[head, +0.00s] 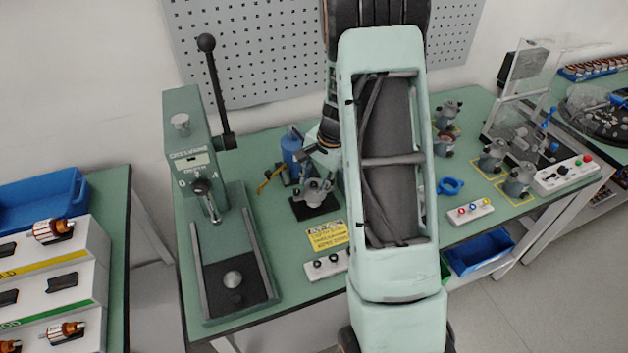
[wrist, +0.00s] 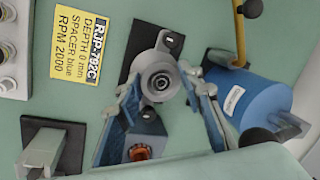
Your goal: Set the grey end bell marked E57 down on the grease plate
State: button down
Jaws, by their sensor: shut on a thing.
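The grey end bell (wrist: 160,76) is round with a hub in its middle and lugs at its rim. The blue fingers of my gripper (wrist: 162,88) are closed around it in the wrist view. The marking E57 cannot be read. A black plate (wrist: 143,38), apparently the grease plate, lies directly under it, and the end bell covers part of it. In the head view the end bell (head: 315,189) also shows over the black plate (head: 318,209), below my gripper (head: 321,172). I cannot tell whether it touches the plate.
A blue can (wrist: 258,105) stands close right of the gripper. A yellow card (wrist: 75,45) lies left of the plate. A lever press (head: 190,140) stands at the left. More grey end bells (head: 493,154) and a blue ring (head: 450,186) are on the right.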

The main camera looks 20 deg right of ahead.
jog(key=shift+f, duration=0.15)
jog(key=shift+b+x, duration=0.9)
jog(key=shift+b, duration=0.05)
jog(key=shift+s+d+f, duration=0.1)
jog(key=shift+s, duration=0.05)
jog(key=shift+f+b, duration=0.6)
jog(key=shift+b, duration=0.05)
jog(key=c, duration=1.2)
grip_release()
jog(key=shift+c, duration=0.2)
